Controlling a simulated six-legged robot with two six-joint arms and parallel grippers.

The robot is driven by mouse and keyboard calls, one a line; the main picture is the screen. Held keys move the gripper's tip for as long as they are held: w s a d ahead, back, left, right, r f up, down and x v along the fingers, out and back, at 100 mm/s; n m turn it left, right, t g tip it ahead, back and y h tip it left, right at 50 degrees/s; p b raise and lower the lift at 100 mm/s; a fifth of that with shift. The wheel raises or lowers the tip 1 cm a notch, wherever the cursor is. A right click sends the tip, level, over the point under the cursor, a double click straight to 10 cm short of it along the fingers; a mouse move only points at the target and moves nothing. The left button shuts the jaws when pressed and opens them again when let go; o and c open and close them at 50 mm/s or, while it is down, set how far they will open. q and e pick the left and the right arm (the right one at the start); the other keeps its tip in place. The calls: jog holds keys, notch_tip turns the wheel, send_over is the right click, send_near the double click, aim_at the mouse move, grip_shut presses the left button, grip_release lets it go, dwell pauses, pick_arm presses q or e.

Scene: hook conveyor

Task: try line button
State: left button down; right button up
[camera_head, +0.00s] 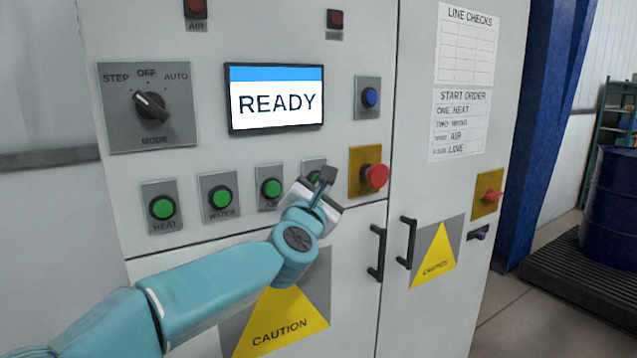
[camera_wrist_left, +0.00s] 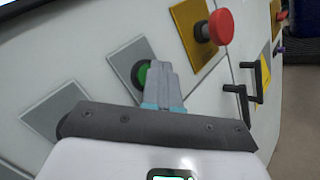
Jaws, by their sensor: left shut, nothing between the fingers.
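The line button is the fourth green button (camera_head: 313,177), at the right end of the row on the grey cabinet. My left gripper covers most of it and its label, so I cannot read the label. My left gripper (camera_head: 327,175) is shut and empty, with its fingertips in front of this button. In the left wrist view the shut fingers (camera_wrist_left: 158,68) overlap the green button (camera_wrist_left: 141,72), whose left part shows beside them. I cannot tell whether the fingertips touch it. The screen (camera_head: 276,98) reads READY.
Green HEAT (camera_head: 162,207) and WATER (camera_head: 221,197) buttons and a third green button (camera_head: 271,188) sit to the left. A red mushroom button (camera_head: 376,175) on a yellow plate is close to the right. Black door handles (camera_head: 377,252) stick out below.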

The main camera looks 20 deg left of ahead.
pick_arm(q)
jog(key=shift+s+d, duration=0.45)
jog(key=shift+d, duration=0.05)
jog(key=s+d, duration=0.1)
jog(key=d, duration=0.1)
jog(key=s+d, duration=0.2)
jog(key=shift+b, duration=0.4)
dwell(0.5)
